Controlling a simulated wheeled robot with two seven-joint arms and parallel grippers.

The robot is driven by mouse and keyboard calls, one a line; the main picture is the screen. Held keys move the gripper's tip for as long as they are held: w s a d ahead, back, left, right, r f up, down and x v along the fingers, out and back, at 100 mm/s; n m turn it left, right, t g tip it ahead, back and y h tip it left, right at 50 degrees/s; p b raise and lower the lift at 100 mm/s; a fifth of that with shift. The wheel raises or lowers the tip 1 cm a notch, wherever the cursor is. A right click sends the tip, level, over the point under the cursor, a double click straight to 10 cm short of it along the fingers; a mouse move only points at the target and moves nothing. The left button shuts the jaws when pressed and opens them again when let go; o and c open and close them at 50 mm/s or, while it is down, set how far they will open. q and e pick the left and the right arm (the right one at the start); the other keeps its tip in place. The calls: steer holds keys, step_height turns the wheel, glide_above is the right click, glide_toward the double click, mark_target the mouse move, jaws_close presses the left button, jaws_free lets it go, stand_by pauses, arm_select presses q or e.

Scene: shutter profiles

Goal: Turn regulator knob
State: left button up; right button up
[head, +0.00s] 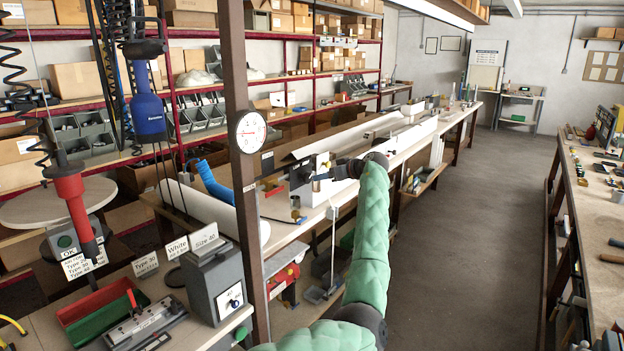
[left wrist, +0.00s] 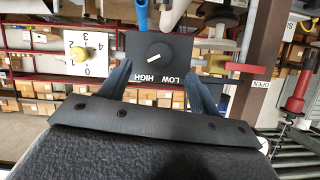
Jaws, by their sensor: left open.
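The regulator knob (left wrist: 153,57) is a round black dial with a white pointer line on a black panel (left wrist: 140,43) marked LOW and HIGH. The lettering appears upside down in the left wrist view. My left gripper (left wrist: 158,70) is open, with its two dark fingers spread on either side of the knob in that view. I cannot tell how far the fingertips are from it. In the head view my left gripper (head: 318,178) is at the end of the green-sleeved arm, by the white machine on the long bench. The knob is not discernible there. My right gripper is not in view.
A white panel with a yellow knob (left wrist: 80,54) and numbers sits beside the black panel. A brown post (head: 243,180) with a round gauge (head: 249,132) stands left of my arm. A blue hose (head: 214,184) is near the bench. The aisle floor (head: 460,220) is clear.

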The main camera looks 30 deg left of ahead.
mark_target(309, 178)
arm_select(q)
steer(key=shift+n, duration=0.6)
steer(key=p+x, duration=0.4)
steer(key=x, duration=0.2)
steer(key=shift+a, duration=0.4)
steer(key=shift+a+f, duration=0.25)
steer(key=shift+a, duration=0.25)
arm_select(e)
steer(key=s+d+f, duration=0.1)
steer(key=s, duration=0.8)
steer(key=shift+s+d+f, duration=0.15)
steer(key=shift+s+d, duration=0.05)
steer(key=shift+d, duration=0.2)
arm_select(q)
steer(key=shift+w, duration=0.1)
steer(key=c, duration=0.9)
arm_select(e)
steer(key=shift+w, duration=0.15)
